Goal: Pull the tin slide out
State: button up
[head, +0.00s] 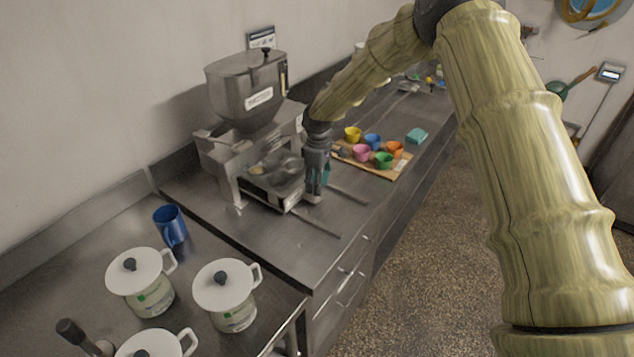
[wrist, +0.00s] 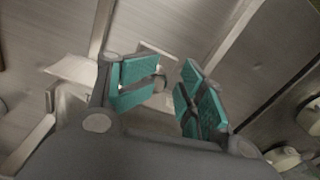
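The grey metal machine has a hopper (head: 245,95) on top and a low tin slide (head: 272,182) at its front, under the hopper. Rounded metal shapes sit on the slide. My gripper (head: 314,194) points down at the front right end of the slide and hides part of it. In the wrist view my gripper (wrist: 168,92) has its two teal-padded fingers apart. A small pale metal part (wrist: 158,72) shows around the gap between them; I cannot tell whether the fingers touch it.
Two thin metal rails (head: 318,223) run out over the counter (head: 285,245) in front of the machine. A wooden board (head: 399,170) with several coloured cups stands behind my gripper. A blue mug (head: 170,226) and white lidded pots (head: 225,286) stand at the front left.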

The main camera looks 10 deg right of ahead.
jog(key=shift+w+f, duration=0.3)
jog(key=shift+f, duration=0.5)
jog(key=shift+s+a+r, duration=0.15)
jog(key=shift+r, duration=0.35)
jog(key=shift+w, duration=0.2)
notch_tip(320, 180, up, 12)
jog(key=p, duration=0.6)
jog(key=shift+w+d+r+p, duration=0.2)
jog(key=shift+p, duration=0.15)
dwell(0.4)
dwell(0.5)
notch_tip(320, 180, up, 12)
jog(key=shift+w+d, duration=0.15)
jog(key=shift+w, duration=0.05)
dwell(0.3)
